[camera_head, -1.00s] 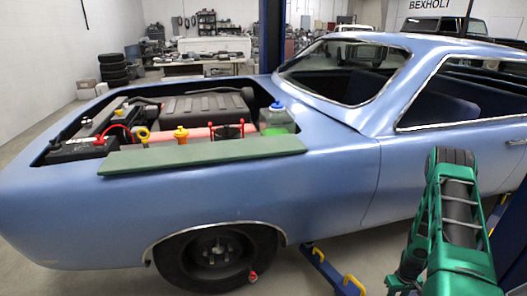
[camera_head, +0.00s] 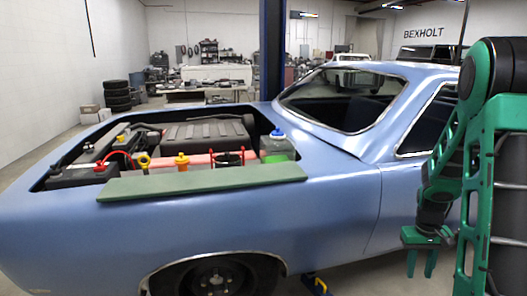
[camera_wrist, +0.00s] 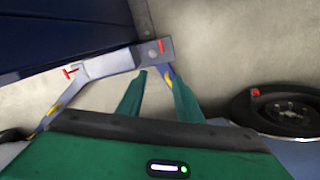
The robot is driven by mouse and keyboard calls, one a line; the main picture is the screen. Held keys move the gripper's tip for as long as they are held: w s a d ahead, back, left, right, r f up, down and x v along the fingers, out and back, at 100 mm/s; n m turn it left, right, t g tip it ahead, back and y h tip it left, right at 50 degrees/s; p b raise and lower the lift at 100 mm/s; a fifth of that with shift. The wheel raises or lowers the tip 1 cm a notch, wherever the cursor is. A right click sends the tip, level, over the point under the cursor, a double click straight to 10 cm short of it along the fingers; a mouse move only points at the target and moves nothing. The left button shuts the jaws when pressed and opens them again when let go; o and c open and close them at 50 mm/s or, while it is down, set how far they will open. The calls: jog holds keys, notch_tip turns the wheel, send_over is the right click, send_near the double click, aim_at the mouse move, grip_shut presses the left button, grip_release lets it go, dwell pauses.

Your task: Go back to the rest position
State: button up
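My gripper (camera_head: 421,268) hangs at the right of the head view with its fingers pointing down, beside the blue car's side (camera_head: 330,215). My green and black arm is folded above it and covers part of the car. In the wrist view, the two green fingers (camera_wrist: 155,85) stand apart with nothing between them. Concrete floor and part of a lift arm (camera_wrist: 110,65) show beyond them.
The blue car has an open engine bay with a battery (camera_head: 80,175), an oil cap (camera_head: 182,161) and a blue-capped reservoir (camera_head: 277,148). A green mat (camera_head: 200,182) lies along its fender. A dark blue lift post (camera_head: 272,50) stands behind. A wheel (camera_wrist: 285,110) is right in the wrist view.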

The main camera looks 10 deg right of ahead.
jog(key=s+a+r+m, duration=0.1)
jog(key=s+a+r, duration=0.7)
jog(key=s, duration=0.2)
jog(key=s+a+r+m+y, duration=0.1)
jog(key=s+a+r, duration=0.6)
jog(key=s+r, duration=0.2)
jog(key=shift+s+a+m+t, duration=0.3)
jog(key=shift+s+a, duration=0.1)
jog(key=shift+s, duration=0.55)
